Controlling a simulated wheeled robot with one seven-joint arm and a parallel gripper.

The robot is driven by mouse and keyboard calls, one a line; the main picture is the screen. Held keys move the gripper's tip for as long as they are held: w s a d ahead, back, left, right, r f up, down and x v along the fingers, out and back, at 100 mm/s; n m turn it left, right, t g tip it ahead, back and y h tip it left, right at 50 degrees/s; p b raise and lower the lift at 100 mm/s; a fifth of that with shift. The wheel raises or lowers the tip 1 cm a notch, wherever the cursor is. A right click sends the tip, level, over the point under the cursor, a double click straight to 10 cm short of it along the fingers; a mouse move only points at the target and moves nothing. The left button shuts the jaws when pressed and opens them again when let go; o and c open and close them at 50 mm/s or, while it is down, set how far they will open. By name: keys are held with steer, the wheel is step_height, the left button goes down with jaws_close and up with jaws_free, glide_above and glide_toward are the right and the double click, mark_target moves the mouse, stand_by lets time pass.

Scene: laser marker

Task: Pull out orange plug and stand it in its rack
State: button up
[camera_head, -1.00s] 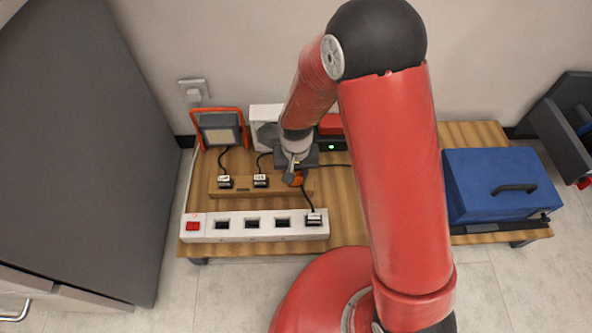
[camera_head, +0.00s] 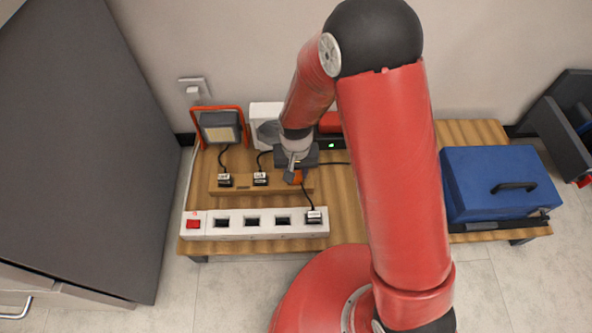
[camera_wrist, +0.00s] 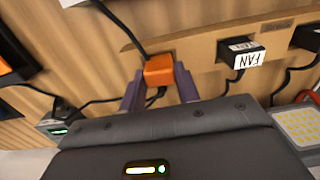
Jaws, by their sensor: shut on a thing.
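My gripper (camera_head: 297,171) is shut on the orange plug (camera_wrist: 158,70), held between two purple-grey fingers in the wrist view. In the head view a bit of the orange plug (camera_head: 297,178) shows under the gripper. The plug is at the right end of the wooden rack (camera_head: 242,190); I cannot tell whether it is seated there or held just above. The rack also shows in the wrist view (camera_wrist: 202,50). Two black plugs stand in it, one labelled FAN (camera_wrist: 241,52) and one farther left in the head view (camera_head: 225,181).
A white power strip (camera_head: 205,237) lies in front of the rack, with a red switch, several empty sockets and a black plug (camera_head: 314,217) in its right socket. A work lamp (camera_head: 219,128) and white fan box stand behind. A blue case (camera_head: 497,185) is at right.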

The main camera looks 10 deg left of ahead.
steer(key=shift+f, duration=0.15)
steer(key=o, duration=1.2)
step_height(320, 180, up, 8)
steer(key=shift+f+p, duration=0.2)
steer(key=shift+p, duration=0.8)
steer(key=shift+r+p, duration=2.2)
steer(key=shift+r, duration=0.9)
